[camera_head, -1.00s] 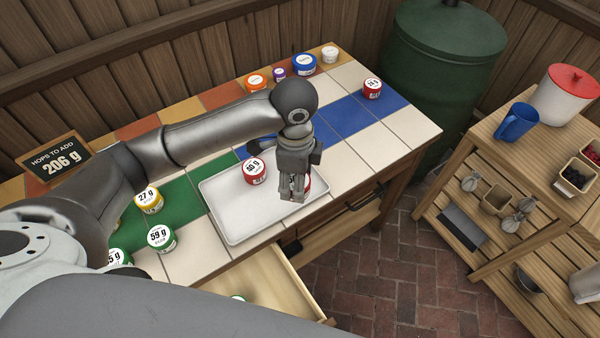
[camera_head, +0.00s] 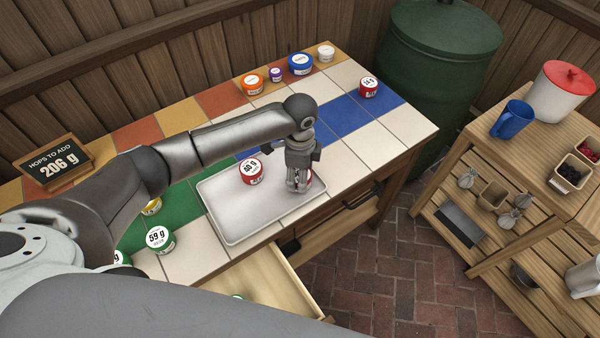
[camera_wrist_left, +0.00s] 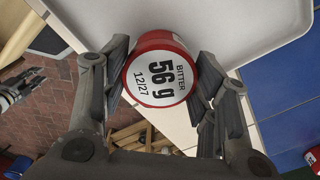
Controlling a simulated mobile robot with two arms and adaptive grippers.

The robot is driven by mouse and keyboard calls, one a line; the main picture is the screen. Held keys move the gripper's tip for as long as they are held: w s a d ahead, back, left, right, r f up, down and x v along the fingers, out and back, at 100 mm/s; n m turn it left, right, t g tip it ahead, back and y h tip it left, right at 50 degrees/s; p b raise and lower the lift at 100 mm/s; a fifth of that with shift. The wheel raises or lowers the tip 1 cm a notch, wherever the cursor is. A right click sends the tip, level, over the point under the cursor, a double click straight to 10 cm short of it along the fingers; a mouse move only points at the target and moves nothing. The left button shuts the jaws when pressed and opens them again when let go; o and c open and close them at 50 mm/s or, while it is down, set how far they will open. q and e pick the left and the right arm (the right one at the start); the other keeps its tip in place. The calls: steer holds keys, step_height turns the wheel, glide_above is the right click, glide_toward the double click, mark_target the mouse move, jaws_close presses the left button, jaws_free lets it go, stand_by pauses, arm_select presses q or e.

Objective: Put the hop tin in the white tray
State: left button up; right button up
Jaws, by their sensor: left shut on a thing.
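My left gripper (camera_head: 298,186) points down at the right end of the white tray (camera_head: 228,222). It is shut on a red hop tin (camera_wrist_left: 160,75) with a white label reading "BITTER 56 g 12/27" in the left wrist view. In the head view the fingers mostly hide this tin. I cannot tell whether it touches the tray floor. A second red tin (camera_head: 249,172) stands upright in the tray, left of the gripper. My right gripper (camera_wrist_left: 18,88) seems to show at the left of the left wrist view, too small to tell its state.
A 59 g green tin (camera_head: 160,240) stands left of the tray, and a yellow tin (camera_head: 152,206) is partly behind my arm. Another red tin (camera_head: 369,87) is on the blue tiles. Several tins line the back edge. An open drawer (camera_head: 285,285) juts out below the tray.

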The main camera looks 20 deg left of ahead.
arm_select(q)
steer(key=shift+f, duration=0.25)
steer(key=o, duration=1)
steer(key=shift+f, duration=0.15)
step_height(320, 180, up, 12)
steer(key=shift+r+b, duration=0.2)
steer(key=shift+b, duration=0.15)
